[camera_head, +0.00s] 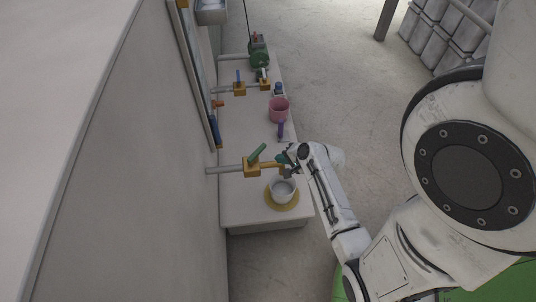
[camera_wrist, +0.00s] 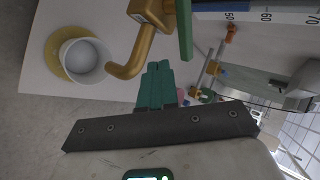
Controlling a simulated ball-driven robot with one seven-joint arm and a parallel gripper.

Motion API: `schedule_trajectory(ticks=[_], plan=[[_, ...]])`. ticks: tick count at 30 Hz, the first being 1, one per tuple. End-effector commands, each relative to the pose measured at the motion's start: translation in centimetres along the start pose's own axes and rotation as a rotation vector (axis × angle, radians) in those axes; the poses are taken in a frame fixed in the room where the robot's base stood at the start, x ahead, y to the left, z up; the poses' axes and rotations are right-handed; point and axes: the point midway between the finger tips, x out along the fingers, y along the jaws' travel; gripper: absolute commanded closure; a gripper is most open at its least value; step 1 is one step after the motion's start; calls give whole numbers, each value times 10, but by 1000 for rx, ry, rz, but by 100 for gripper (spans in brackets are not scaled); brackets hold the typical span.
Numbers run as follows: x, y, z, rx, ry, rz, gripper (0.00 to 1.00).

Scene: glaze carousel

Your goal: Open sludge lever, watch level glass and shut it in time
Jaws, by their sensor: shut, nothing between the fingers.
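A valve with a green lever (camera_head: 257,153) and an orange-yellow body (camera_head: 251,168) sits on a grey pipe from the wall. The lever slants across the pipe. In the wrist view, the green lever (camera_wrist: 185,30) stands beside the brass spout (camera_wrist: 143,48). A white cup (camera_head: 284,190) stands on a yellow disc (camera_head: 270,204) near the spout's mouth. My gripper (camera_head: 282,159) is close to the valve; its teal fingertips (camera_wrist: 157,72) are together, empty and apart from the lever. A numbered scale (camera_wrist: 262,17) shows 50, 60 and 70; its liquid level cannot be read.
Farther along the bench (camera_head: 240,211) are a second valve with a blue lever (camera_head: 238,76), a pink cup (camera_head: 279,110), a purple upright object (camera_head: 281,131) and a green motor (camera_head: 259,52). The wall closes off the left. The floor right of the bench is open.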

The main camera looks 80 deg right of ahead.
Motion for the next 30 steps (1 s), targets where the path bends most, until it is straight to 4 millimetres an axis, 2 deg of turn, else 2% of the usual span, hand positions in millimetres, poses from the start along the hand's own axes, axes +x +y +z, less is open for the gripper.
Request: schedule_trajectory(ticks=[1,5,7,12,30], plan=[[12,1,0,0,-1,0,100],[36,1,0,-1,-1,1,100],[42,-11,0,-2,-1,-2,100],[55,-22,0,0,-1,1,100],[61,-27,0,-6,-7,1,100]])
